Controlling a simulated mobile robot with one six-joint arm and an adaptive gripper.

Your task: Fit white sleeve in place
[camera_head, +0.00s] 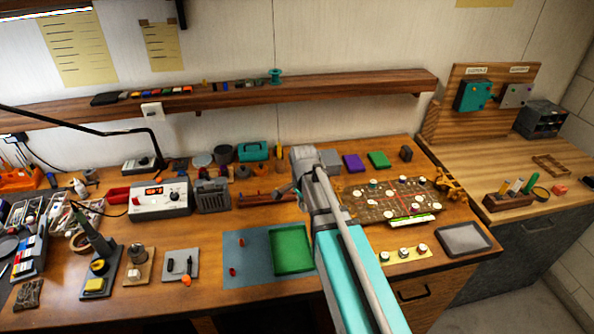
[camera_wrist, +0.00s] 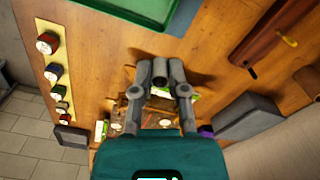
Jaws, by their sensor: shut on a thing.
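In the wrist view, my gripper (camera_wrist: 160,72) has its two grey fingers closed on a small grey tube-like piece (camera_wrist: 159,68), held above the table. Its colour looks grey in the shade, so I cannot tell for sure that it is the white sleeve. A game-like brown board (camera_head: 360,205) carries several white-topped pieces. In the wrist view the board is mostly hidden behind the gripper. In the head view my arm hides the fingertips.
A green tray (camera_head: 291,247) lies left of my arm. A grey tray (camera_head: 465,238) is at the right table edge. A grey block (camera_wrist: 245,120), a purple block (camera_head: 353,162) and a green block (camera_head: 379,159) stand behind the board. A wooden rack (camera_head: 262,197) is behind the green tray.

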